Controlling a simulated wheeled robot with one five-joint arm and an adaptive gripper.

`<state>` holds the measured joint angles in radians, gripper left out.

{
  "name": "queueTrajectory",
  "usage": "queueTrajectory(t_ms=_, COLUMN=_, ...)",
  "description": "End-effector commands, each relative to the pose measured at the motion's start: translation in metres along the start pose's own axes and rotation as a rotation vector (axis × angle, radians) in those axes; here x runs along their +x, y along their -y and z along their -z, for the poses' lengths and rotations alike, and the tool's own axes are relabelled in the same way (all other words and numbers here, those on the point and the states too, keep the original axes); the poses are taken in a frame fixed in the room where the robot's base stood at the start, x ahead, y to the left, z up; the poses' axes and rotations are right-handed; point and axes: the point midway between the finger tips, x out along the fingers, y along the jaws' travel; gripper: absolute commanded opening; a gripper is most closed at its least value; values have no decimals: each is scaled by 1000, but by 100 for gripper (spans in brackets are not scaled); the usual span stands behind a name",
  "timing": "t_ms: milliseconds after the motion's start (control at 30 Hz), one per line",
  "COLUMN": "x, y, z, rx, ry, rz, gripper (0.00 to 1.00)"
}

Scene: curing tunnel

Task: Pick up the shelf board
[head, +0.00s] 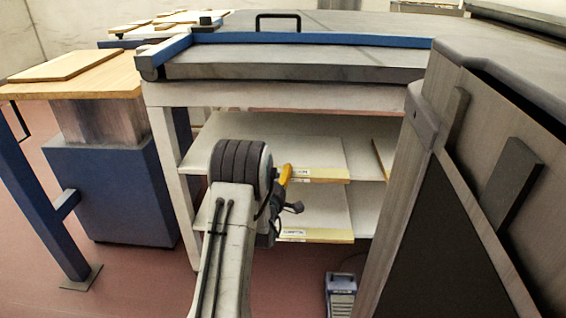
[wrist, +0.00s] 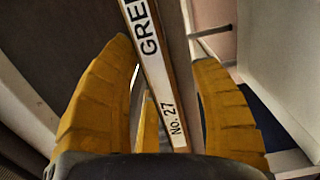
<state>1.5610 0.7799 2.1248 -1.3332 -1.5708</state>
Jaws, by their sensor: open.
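In the wrist view, a board edge (wrist: 166,90) with a white label reading "GRE" and "No. 27" runs between the yellow fingers of my gripper (wrist: 163,60). The fingers are open, one on each side, with a gap visible on both sides. In the head view, an upper shelf board (head: 325,174) and a lower shelf board (head: 310,236) with yellowish labelled edges lie under the bench. My gripper (head: 287,175) is at the front edge of the upper one, mostly hidden by my arm, which covers part of its label.
The bench (head: 300,70) with a blue front rail stands above the shelves. A grey cabinet-like body (head: 450,200) closes in on the right. A wooden-topped blue stand (head: 110,190) is at left. A small grey pedal-like box (head: 341,295) sits on the floor.

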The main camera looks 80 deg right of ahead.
Motion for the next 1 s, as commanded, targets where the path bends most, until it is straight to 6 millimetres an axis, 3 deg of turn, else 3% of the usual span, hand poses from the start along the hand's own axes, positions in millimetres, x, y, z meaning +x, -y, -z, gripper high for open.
queueTrajectory(t_ms=433, x=5, y=-1, z=0, rx=0, ry=0, rz=-1, gripper=59)
queueTrajectory(t_ms=1000, x=5, y=-1, z=0, rx=0, ry=0, rz=0, gripper=9)
